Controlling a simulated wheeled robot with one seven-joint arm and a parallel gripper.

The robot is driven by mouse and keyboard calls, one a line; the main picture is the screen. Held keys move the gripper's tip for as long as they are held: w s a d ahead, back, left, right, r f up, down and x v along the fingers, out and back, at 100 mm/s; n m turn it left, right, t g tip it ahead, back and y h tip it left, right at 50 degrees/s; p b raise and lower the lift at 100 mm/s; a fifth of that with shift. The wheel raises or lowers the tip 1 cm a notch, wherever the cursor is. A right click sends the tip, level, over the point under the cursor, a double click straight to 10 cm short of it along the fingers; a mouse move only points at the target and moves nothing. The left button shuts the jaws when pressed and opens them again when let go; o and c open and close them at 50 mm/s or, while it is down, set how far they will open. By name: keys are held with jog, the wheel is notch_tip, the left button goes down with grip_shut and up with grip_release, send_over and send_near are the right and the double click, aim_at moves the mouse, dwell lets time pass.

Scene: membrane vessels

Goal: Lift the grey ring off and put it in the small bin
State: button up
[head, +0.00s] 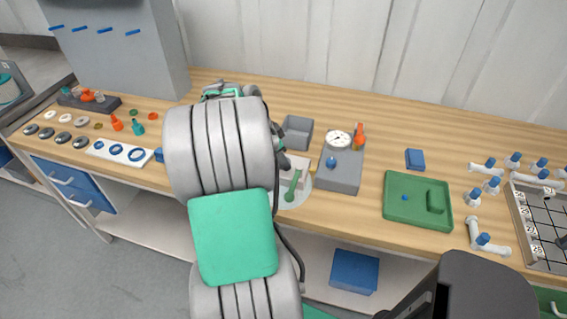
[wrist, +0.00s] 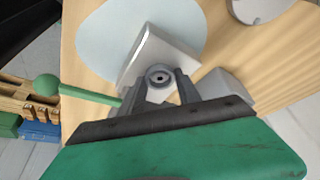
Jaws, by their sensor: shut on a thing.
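My gripper (wrist: 162,80) is shut on the grey ring (wrist: 160,75), a small round piece with a dark centre in the wrist view. The ring is over the pale block (wrist: 152,50); I cannot tell whether it still touches it. The block stands on a pale round disc (wrist: 98,38) and has a green ball-ended lever (wrist: 46,85) beside it. In the head view my arm hides the gripper and ring, and the block (head: 297,168) shows only partly. The small grey bin (head: 297,132), open-topped, stands just behind the block and looks empty.
A grey box with a round gauge (head: 339,138) and an orange piece (head: 359,136) stands right of the block. Further right are a green tray (head: 417,201), a blue block (head: 415,158) and white pipe fittings (head: 486,168). Several rings and discs lie at the left.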

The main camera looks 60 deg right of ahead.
jog(key=shift+c, duration=0.8)
